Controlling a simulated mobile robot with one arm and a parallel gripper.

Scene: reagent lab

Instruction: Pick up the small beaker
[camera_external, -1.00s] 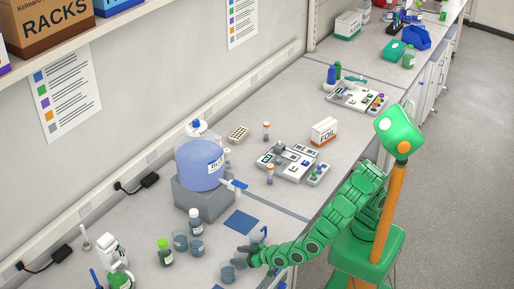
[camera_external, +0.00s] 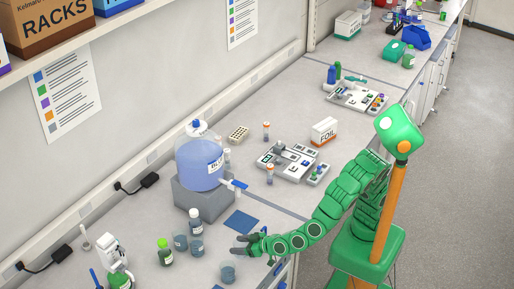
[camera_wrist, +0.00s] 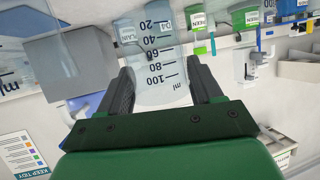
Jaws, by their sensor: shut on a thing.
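The small beaker (camera_wrist: 162,75) is clear with dark graduations up to 100 ml. In the wrist view it sits between the two dark fingers of my gripper (camera_wrist: 160,78), which is shut on it, with its far end reaching past the fingertips. In the external view my gripper (camera_external: 240,245) is over the front of the bench, fingers pointing left.
Two more beakers (camera_external: 197,247) and a green-capped bottle (camera_external: 165,252) stand to the left. A blue mat (camera_external: 241,222) lies behind my gripper. A large blue carboy (camera_external: 200,166) stands on a grey block (camera_external: 205,200). The bench right of the mat is fairly clear.

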